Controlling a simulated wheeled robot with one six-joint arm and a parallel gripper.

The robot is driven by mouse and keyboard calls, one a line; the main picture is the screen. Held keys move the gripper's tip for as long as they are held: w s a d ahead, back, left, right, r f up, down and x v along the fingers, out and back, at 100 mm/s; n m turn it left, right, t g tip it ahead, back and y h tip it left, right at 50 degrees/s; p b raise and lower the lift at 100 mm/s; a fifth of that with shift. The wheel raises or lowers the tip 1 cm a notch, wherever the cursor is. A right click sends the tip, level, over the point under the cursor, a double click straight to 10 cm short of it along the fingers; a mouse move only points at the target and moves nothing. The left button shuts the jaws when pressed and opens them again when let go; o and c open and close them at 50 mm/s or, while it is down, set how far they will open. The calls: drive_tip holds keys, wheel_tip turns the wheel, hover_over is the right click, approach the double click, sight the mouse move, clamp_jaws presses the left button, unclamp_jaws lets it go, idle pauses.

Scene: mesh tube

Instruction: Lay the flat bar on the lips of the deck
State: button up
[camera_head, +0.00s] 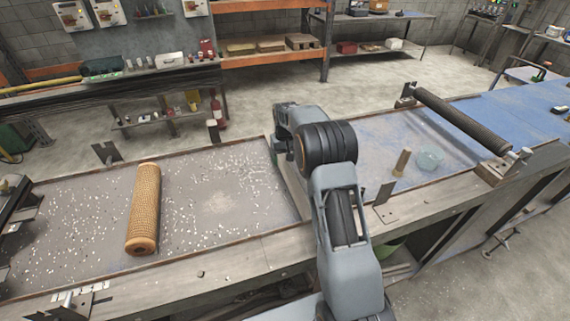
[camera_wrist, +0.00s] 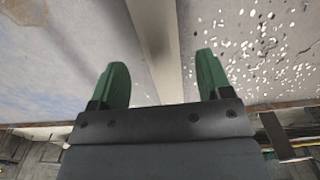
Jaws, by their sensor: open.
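The flat bar appears as a long grey strip (camera_wrist: 160,50) running between my fingers in the wrist view. In the head view a pale strip (camera_head: 293,187) crosses the deck beside my arm, partly hidden by it. Whether it rests on the lips or lower cannot be told. My gripper (camera_wrist: 162,67) is open, with one green finger on each side of the strip; no contact shows. In the head view its fingers are hidden behind my arm. The deck (camera_head: 215,200) is a long shallow bed with raised brownish lips along its edges.
An orange mesh roller (camera_head: 144,210) lies on the pellet-strewn left section. A dark roller (camera_head: 460,120) spans the right section on brackets. A small wooden peg (camera_head: 402,163) and a clear bowl (camera_head: 430,160) stand on the bluish section. Upright brackets line the deck edges.

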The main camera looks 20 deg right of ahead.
sight(285, 165)
drive_tip(key=s+a+r+t, duration=0.1)
drive_tip(key=s+r, duration=0.2)
drive_tip(key=r, duration=0.4)
drive_tip(key=s+a+r, duration=0.1)
drive_tip(key=s+r, duration=0.2)
drive_tip(key=r, duration=0.4)
drive_tip(key=s+a+t, duration=0.1)
drive_tip(key=s+a, duration=0.1)
drive_tip(key=s, duration=1)
drive_tip(key=s+a+t, duration=0.2)
drive_tip(key=s, duration=1.1)
drive_tip(key=shift+s+f+t+b, duration=0.15)
drive_tip(key=shift+f+t+b, duration=0.15)
drive_tip(key=shift+b, duration=0.1)
drive_tip(key=shift+c, duration=0.4)
